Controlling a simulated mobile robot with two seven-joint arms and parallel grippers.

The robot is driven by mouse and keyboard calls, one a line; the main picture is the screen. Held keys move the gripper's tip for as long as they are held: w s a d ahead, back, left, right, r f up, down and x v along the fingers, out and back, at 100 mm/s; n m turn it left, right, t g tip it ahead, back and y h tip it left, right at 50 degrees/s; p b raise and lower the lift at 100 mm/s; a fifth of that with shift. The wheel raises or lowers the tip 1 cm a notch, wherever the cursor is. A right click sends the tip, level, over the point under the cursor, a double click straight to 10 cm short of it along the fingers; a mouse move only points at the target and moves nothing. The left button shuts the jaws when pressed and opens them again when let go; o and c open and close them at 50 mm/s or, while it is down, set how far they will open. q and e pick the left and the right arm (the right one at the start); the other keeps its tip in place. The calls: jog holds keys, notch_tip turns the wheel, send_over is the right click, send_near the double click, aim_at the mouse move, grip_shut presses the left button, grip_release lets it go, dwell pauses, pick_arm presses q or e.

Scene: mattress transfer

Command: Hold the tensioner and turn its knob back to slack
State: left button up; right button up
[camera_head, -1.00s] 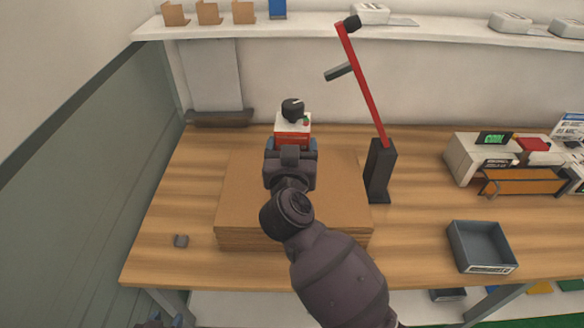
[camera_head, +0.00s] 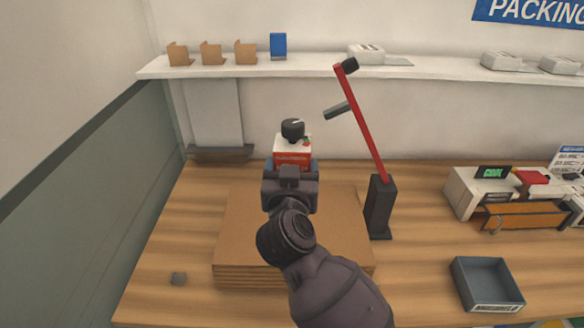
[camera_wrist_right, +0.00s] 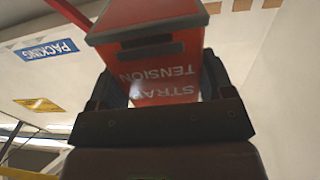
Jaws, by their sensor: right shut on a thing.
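The strap tensioner is a red and white box (camera_head: 292,158) with a black knob (camera_head: 292,130) on top. In the head view it appears above the far part of the cardboard stack. My right gripper (camera_head: 291,172) is shut on its lower part, one finger on each side. In the right wrist view the red body (camera_wrist_right: 165,78), lettered "STRAP TENSION", sits between the dark fingers. The knob has a light mark on top; its exact setting is too small to read. My left gripper is not in view.
A flat cardboard stack (camera_head: 240,235) lies on the wooden table (camera_head: 420,270). A red arm on a dark stand (camera_head: 380,207) rises close to the right. A grey tray (camera_head: 488,284) and a machine (camera_head: 480,190) stand further right. A shelf (camera_head: 430,67) runs along the back wall.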

notch_tip(320, 180, down, 8)
jog(key=shift+f, duration=0.2)
dwell(3.3)
jog(key=shift+f+b, duration=1.4)
jog(key=shift+f, duration=3.05)
